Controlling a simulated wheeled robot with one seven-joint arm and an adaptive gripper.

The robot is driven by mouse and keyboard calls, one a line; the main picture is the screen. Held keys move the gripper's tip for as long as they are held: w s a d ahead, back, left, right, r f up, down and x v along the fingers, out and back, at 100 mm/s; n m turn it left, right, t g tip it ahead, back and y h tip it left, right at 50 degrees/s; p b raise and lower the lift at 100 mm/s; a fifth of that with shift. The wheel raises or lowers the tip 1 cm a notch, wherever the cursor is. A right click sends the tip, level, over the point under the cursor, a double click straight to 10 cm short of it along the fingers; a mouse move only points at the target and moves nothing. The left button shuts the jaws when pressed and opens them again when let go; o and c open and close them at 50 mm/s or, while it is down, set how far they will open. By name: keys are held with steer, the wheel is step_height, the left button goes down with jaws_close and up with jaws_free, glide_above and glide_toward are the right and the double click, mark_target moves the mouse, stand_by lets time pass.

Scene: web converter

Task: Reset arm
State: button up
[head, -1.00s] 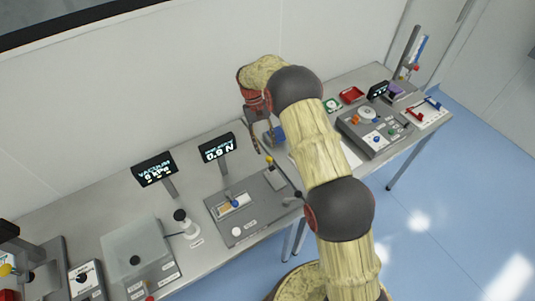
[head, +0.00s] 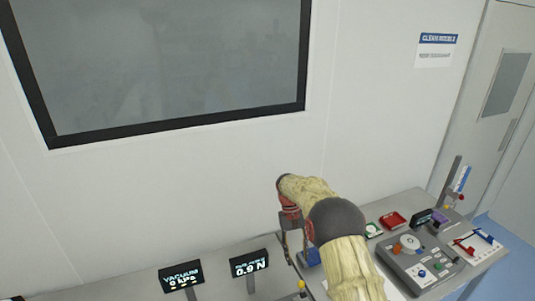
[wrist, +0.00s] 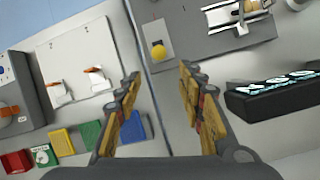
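My arm reaches up from the bottom of the head view, bent at a dark joint, and ends above the bench beside the wall. My gripper (wrist: 158,85) shows in the wrist view with its two fingers spread apart and nothing between them. It points down over the grey bench (wrist: 158,128), clear of the things on it. In the head view the gripper (head: 294,255) hangs beside the wall, its fingertips partly hidden and small.
Displays reading vacuum (head: 181,277) and 0.9 N (head: 249,263) stand on the left. A control panel (head: 420,264), a red tray (head: 393,220) and a white board (head: 474,246) lie to the right.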

steer(key=s+d+r+t+b, duration=0.1)
steer(key=s+b, duration=0.5)
steer(key=s, duration=0.6)
steer(key=s+d+r+t+y+b, duration=0.1)
steer(key=s+r+t+b, duration=0.3)
steer(key=s, duration=0.9)
steer(key=s+d+r+t+b, duration=0.2)
steer(key=s+t+b, duration=0.3)
steer(key=s+b, duration=0.5)
steer(key=s, duration=0.3)
steer(key=shift+r+m, duration=0.25)
steer(key=shift+m, duration=0.05)
steer(key=shift+c, duration=0.5)
